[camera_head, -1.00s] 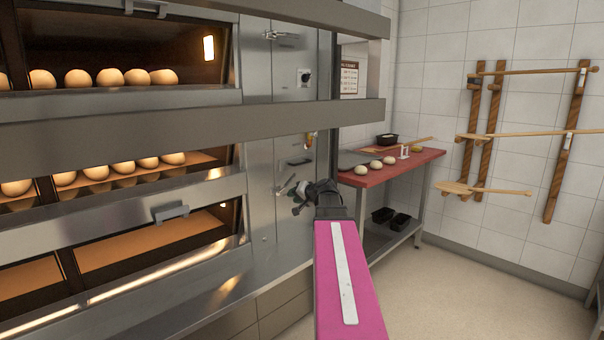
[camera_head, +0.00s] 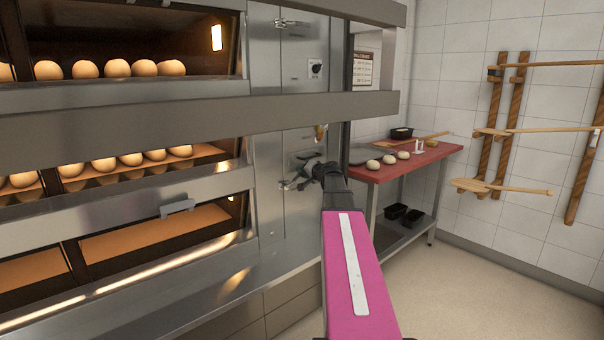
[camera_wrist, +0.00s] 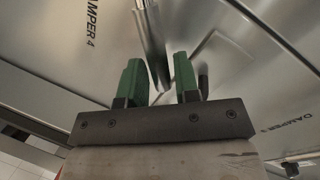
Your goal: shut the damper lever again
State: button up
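A metal damper lever (camera_wrist: 151,45) runs down from the top of the wrist view to between my fingertips. It stands off a steel panel, with "DAMPER 4" printed to its left. My gripper (camera_wrist: 159,78) has two green fingers set apart, one on each side of the lever's end in this view. I cannot tell whether either finger touches it. In the head view my gripper (camera_head: 308,168) is at the oven's side panel, beside a lever (camera_head: 289,185) that is partly hidden by it.
Oven decks with bread (camera_head: 117,68) are at left. A red-topped table (camera_head: 440,154) with dough balls stands right behind my arm. Peels (camera_head: 500,187) hang on the wall.

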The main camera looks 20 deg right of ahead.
jog(key=shift+w+a+f, duration=0.15)
jog(key=shift+w, duration=0.3)
grip_shut()
jog(key=shift+w+d+f+m+g+y, duration=0.1)
jog(key=shift+d+f+m+y, duration=0.25)
jog(key=shift+f+m, duration=0.6)
jog(key=shift+w+d+f+m+g+y, duration=0.15)
jog(key=shift+f+m+y, duration=0.3)
jog(key=shift+f+m, duration=0.55)
jog(key=shift+w+d+f+m+g+y, duration=0.1)
jog(key=shift+d+f+m+y, duration=0.25)
jog(key=shift+f+m, duration=0.6)
